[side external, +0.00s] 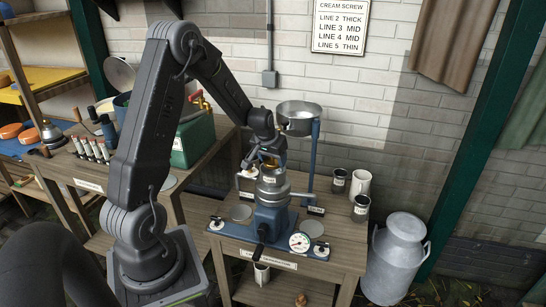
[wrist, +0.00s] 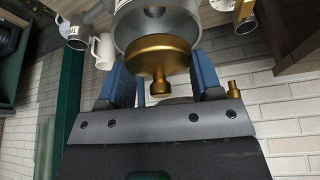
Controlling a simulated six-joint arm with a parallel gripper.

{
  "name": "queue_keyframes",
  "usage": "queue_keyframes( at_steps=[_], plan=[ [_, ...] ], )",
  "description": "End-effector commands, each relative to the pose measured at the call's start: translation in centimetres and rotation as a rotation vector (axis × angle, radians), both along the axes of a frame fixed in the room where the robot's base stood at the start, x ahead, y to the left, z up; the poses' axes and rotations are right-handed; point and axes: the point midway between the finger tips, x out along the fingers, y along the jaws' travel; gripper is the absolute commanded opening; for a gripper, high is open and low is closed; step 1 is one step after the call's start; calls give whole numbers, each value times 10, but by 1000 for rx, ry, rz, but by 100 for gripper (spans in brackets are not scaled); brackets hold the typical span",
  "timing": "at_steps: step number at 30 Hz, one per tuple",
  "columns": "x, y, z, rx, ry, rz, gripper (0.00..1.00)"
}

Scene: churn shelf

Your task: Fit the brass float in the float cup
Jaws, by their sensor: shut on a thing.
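My gripper (side external: 268,156) is above the blue-based cream separator, with its two blue fingers also showing in the wrist view (wrist: 162,82). It is shut on the brass float (wrist: 158,57), a round body with a small knob on the gripper side. In the side view the float (side external: 270,164) is a small brass patch under the gripper, partly hidden. A grey round metal cup (wrist: 128,30), apparently the float cup, lies just beyond the float, which covers part of its opening. In the side view the cup (side external: 272,178) tops the separator. I cannot tell whether the float touches the cup.
A grey supply bowl (side external: 301,124) on a blue post stands close behind my gripper. Dark jars (side external: 339,182) and a white jug (side external: 360,183) stand to the right on the wooden bench. A dial gauge (side external: 299,242) is at the front. A milk churn (side external: 399,258) stands beside the bench.

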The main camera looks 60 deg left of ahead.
Motion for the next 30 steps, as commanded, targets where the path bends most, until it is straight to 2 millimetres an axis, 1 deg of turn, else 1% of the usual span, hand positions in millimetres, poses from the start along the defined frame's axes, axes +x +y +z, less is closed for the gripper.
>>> queue_keyframes(
  at_steps=[11,30],
  plan=[
    [0,0,-1,0,0,0,37],
    [0,0,-12,0,0,0,37]
  ],
)
